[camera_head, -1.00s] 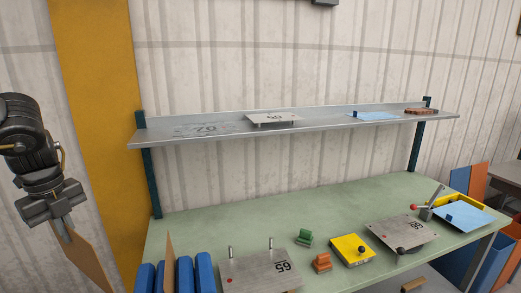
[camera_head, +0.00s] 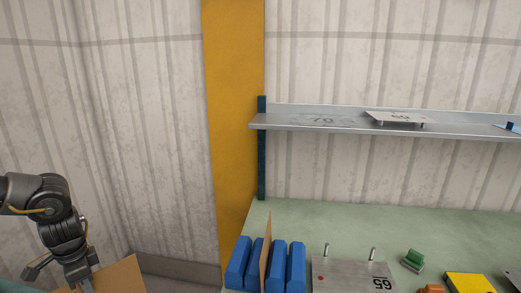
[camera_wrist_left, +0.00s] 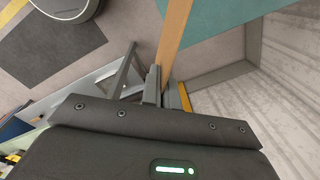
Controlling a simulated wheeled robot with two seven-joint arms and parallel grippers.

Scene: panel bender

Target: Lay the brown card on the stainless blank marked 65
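My left gripper (camera_head: 86,284) is at the lower left in the head view, shut on a brown card (camera_head: 122,274). The card hangs off the left end of the bench, away from the blanks. In the left wrist view, the card (camera_wrist_left: 173,38) appears edge-on between the fingers (camera_wrist_left: 165,92). The stainless blank marked 65 (camera_head: 340,274) lies on the green bench at the bottom, with two upright pins at its back edge and a red dot. Its front is cut off. My right gripper is out of view.
A blue rack (camera_head: 297,262) on the bench's left end holds another upright brown card (camera_head: 266,248). Right of the blank are a green block (camera_head: 413,260), an orange block and a yellow item (camera_head: 470,284). A metal shelf (camera_head: 290,122) with other blanks hangs above.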

